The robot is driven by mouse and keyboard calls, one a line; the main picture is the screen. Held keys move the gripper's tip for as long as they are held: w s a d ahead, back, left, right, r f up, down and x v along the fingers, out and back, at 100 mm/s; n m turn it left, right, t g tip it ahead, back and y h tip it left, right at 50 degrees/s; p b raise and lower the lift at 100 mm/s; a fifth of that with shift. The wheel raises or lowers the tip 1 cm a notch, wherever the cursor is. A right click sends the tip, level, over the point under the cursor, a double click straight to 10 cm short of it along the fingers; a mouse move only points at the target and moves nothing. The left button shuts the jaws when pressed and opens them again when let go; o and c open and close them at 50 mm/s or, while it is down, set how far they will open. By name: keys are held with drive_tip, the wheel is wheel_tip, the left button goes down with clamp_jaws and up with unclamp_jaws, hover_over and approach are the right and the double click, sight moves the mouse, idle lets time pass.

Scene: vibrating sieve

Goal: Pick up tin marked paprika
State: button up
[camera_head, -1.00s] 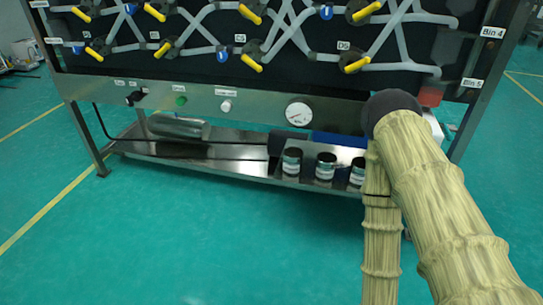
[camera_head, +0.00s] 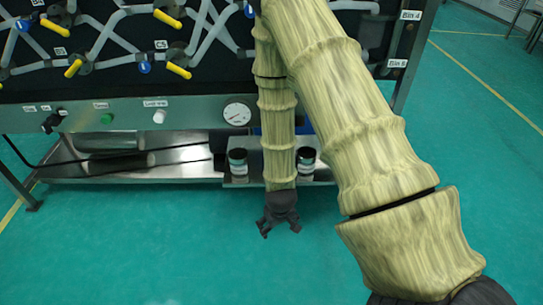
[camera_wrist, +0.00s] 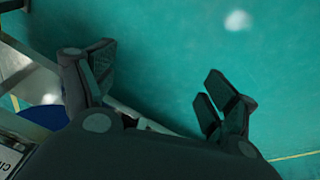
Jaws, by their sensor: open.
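Two dark-lidded tins with pale labels stand upright on the low metal shelf in the head view: a left tin (camera_head: 238,163) and a right tin (camera_head: 306,161). My arm hangs between them and hides the spot where another tin stood in the earlier frame. The labels are too small to read, so I cannot tell which tin is marked paprika. My gripper (camera_head: 281,232) points down in front of the shelf edge, apart from the tins. In the wrist view my gripper (camera_wrist: 158,78) is open and empty, with green floor between its fingers.
The low shelf (camera_head: 170,160) runs under the machine's panel with a gauge (camera_head: 237,114) and knobs. Pipes with yellow and blue valve handles cover the machine's front above. A metal leg (camera_head: 20,185) stands at left. The green floor in front is clear.

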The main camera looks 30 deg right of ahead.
drive_tip(key=w+d+r+m+t+p, duration=0.15)
drive_tip(key=w+d+r, duration=0.25)
drive_tip(key=w+r, duration=0.45)
drive_tip(key=w+d+r+p, duration=0.3)
drive_tip(key=w+d+r, duration=0.15)
drive_tip(key=r, duration=0.65)
drive_tip(key=x, duration=0.2)
drive_tip(key=b+x, duration=0.1)
drive_tip(key=x, duration=0.2)
drive_tip(key=shift+w+a+r+b, duration=0.15)
drive_tip(key=shift+w+b, duration=0.15)
drive_tip(key=shift+w, duration=0.05)
drive_tip(key=shift+w+b+x, duration=0.25)
drive_tip(key=shift+b+x, duration=0.35)
drive_tip(key=shift+x, duration=0.85)
drive_tip(key=shift+w+b+x, duration=0.2)
drive_tip(key=shift+b+x, duration=0.35)
drive_tip(key=shift+x, duration=0.9)
drive_tip(key=shift+r, duration=0.25)
drive_tip(key=c, duration=1.1)
